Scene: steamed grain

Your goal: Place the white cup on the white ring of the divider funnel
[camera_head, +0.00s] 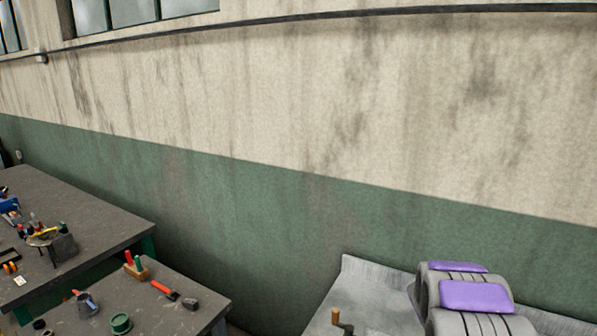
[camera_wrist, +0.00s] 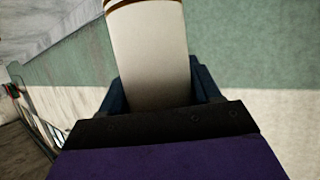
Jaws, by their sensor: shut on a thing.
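The white cup (camera_wrist: 148,40) fills the upper middle of the wrist view, its pale side toward the camera and a thin gold-brown band near the top edge of the picture. My gripper (camera_wrist: 160,88) is shut on it, with a dark blue finger on each side. The cup's far end is cut off by the frame. The head view shows neither my gripper nor the cup. I cannot make out the divider funnel or its white ring in either view.
In the head view, a dark workbench (camera_head: 95,200) with small tools stands at left. A nearer bench (camera_head: 150,310) holds a red-handled tool (camera_head: 164,290) and a green round item (camera_head: 121,323). A grey surface (camera_head: 385,290) lies lower right, before the green and cream wall (camera_head: 300,130).

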